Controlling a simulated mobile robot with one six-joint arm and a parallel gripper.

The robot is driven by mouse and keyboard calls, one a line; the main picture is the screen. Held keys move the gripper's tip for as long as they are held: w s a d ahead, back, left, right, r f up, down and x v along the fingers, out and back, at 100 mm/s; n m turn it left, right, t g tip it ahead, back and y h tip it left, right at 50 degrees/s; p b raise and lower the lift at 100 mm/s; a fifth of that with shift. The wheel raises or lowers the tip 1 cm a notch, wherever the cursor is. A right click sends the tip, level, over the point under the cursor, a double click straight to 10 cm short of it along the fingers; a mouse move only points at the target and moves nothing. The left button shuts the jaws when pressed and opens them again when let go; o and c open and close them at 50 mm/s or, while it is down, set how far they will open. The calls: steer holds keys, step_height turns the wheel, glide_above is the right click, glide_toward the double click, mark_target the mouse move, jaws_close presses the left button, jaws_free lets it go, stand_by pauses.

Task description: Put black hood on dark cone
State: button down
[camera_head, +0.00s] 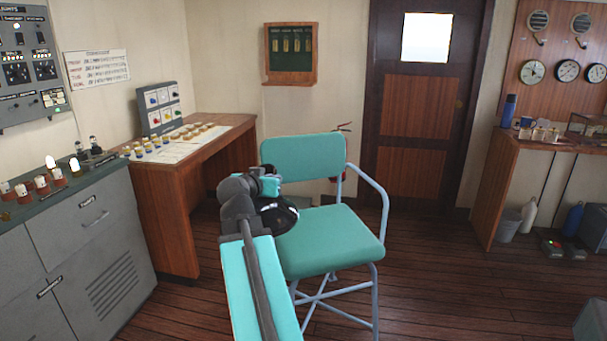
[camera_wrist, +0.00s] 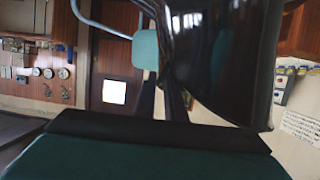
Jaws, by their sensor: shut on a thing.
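My gripper (camera_head: 268,198) is held out in front of the teal chair and is shut on the black hood (camera_head: 278,216). In the wrist view the hood (camera_wrist: 220,60) is a large, glossy dark shape at upper right, held off any surface. My arm hides part of it in the head view. I cannot clearly make out the dark cone. Two bright white cone-like lamps (camera_head: 50,162) (camera_head: 75,166) stand on the grey cabinet at left, with small dark-based unlit pieces (camera_head: 94,146) behind them. I cannot tell whether one of these is the dark cone.
The teal chair (camera_head: 330,235) stands behind and right of my gripper. The grey cabinet (camera_head: 90,235) carries several red-brown white-topped pieces (camera_head: 41,183). A wooden desk (camera_head: 172,175) holds a chart, small pieces and a switch box (camera_head: 158,108).

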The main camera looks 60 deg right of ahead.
steer(key=w+a+r+n+t+y+p, duration=0.3)
steer(key=w+a+n+t+p, duration=0.15)
steer(key=w+a, duration=0.65)
steer(key=w+a+r+n+t+y+p, duration=0.25)
steer(key=w+a+p, duration=0.25)
steer(key=w+a, duration=0.6)
steer(key=w+a+r+n+t+y+p, duration=0.1)
steer(key=a+r+n+y+p, duration=0.1)
steer(key=a, duration=0.8)
steer(key=w+a+r+n+t+y+p, duration=0.1)
steer(key=w+a+r+n+y+p, duration=0.1)
steer(key=a, duration=0.8)
steer(key=w+a+r+n+y+p, duration=0.2)
steer(key=a+n+y+p, duration=0.1)
steer(key=a, duration=0.8)
steer(key=shift+w+r+t+y+p, duration=0.35)
steer(key=shift+y+p, duration=0.3)
steer(key=shift+p, duration=0.5)
steer(key=shift+s, duration=0.1)
